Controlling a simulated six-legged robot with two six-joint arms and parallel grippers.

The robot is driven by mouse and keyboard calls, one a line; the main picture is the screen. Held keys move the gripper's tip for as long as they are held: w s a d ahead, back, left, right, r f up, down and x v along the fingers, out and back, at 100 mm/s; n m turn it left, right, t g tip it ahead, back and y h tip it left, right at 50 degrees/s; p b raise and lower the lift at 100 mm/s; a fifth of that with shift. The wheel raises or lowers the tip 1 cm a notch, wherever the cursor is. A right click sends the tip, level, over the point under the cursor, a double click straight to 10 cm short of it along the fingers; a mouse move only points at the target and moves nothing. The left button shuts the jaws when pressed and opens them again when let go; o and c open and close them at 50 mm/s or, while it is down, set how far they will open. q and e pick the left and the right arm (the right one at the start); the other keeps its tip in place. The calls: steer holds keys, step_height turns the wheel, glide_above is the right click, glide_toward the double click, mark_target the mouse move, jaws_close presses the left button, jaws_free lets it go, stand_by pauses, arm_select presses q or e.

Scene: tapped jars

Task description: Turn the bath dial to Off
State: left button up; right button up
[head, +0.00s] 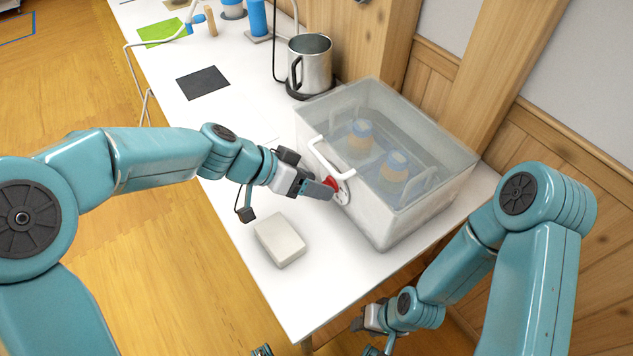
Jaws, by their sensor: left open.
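The bath (375,222) is a clear-walled box with a white handle (328,160) on its near left side. Two jars with orange-tan bands (358,139) stand inside it. The red dial (331,184) sits on a pale round plate on the bath's left face. My left gripper (325,190) is at the dial, with its fingers open and partly covering it. I cannot tell whether the fingers touch the dial, and its markings are too small to read.
A pale block (280,240) lies on the white table (235,170) just below my left gripper. A steel jug (310,65) stands behind the bath. A dark mat (203,83) and a green mat (161,32) lie farther back. A wooden wall bounds the right side.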

arm_select(q)
steer(key=shift+w+d+f, duration=0.2)
steer(key=shift+d+f, duration=0.25)
steer(key=shift+d, duration=0.1)
steer(key=c, duration=1)
